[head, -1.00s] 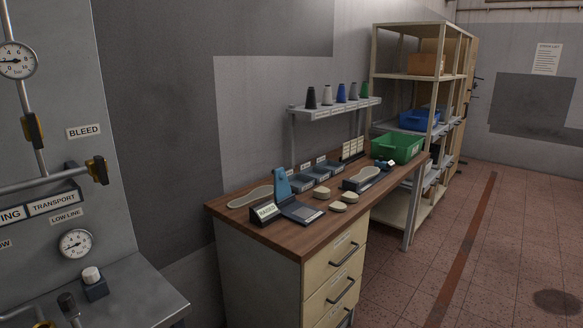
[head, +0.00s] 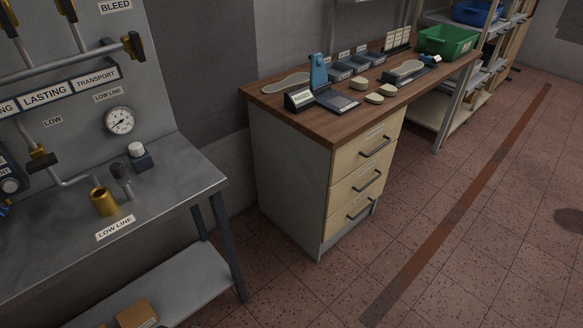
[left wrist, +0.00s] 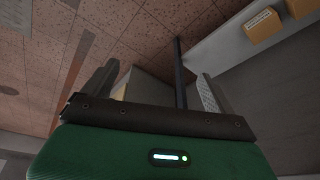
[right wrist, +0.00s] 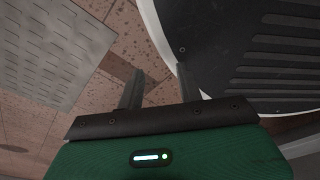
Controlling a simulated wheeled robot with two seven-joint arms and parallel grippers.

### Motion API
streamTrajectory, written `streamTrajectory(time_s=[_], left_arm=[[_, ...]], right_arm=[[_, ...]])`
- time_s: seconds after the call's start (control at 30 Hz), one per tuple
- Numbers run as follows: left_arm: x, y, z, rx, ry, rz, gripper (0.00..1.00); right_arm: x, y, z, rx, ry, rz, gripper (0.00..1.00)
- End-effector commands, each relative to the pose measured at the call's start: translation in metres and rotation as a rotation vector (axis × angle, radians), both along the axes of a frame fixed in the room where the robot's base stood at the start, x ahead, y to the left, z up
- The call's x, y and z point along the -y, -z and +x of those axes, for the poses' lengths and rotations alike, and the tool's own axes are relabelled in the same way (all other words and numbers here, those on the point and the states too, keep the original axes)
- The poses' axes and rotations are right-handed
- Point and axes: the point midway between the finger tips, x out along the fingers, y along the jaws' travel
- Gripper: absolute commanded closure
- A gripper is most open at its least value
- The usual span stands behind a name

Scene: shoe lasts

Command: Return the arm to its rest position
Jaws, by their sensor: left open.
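My left gripper (left wrist: 155,85) shows in the left wrist view with its two fingers wide apart and nothing between them. My right gripper (right wrist: 158,78) shows in the right wrist view with its fingers a smaller gap apart, also empty. Neither arm is in the head view, so their full pose is hidden. In the right wrist view a dark ribbed surface with a pale rim (right wrist: 240,50) lies close beyond the fingers; I cannot tell how far.
A wooden-topped drawer desk (head: 300,125) holds a blue stand (head: 319,72) and a green bin (head: 447,41). Tiled floor (head: 480,240) at right is clear.

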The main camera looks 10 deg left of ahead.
Motion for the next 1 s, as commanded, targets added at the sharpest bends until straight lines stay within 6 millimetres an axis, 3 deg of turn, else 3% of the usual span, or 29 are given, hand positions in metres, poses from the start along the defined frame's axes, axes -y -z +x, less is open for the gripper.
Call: streamTrajectory(time_s=[0.27, 0.53, 0.77, 1.0], left_arm=[[0.002, 0.082, 0.012, -0.035, 0.006, 0.003, 0.1], [0.002, 0.199, -0.002, -0.08, 0.014, 0.007, 0.1], [-0.004, 0.289, -0.044, -0.12, 0.022, 0.011, 0.1], [-0.015, 0.362, -0.11, -0.159, 0.032, 0.017, 0.1]], right_arm=[[0.011, -0.002, -0.011, -0.008, -0.003, -0.011, 0.64], [0.012, -0.006, -0.028, -0.021, -0.005, -0.011, 0.64], [0.004, -0.009, -0.039, -0.027, -0.004, -0.001, 0.64], [0.001, -0.013, -0.044, -0.028, -0.005, 0.003, 0.64]])
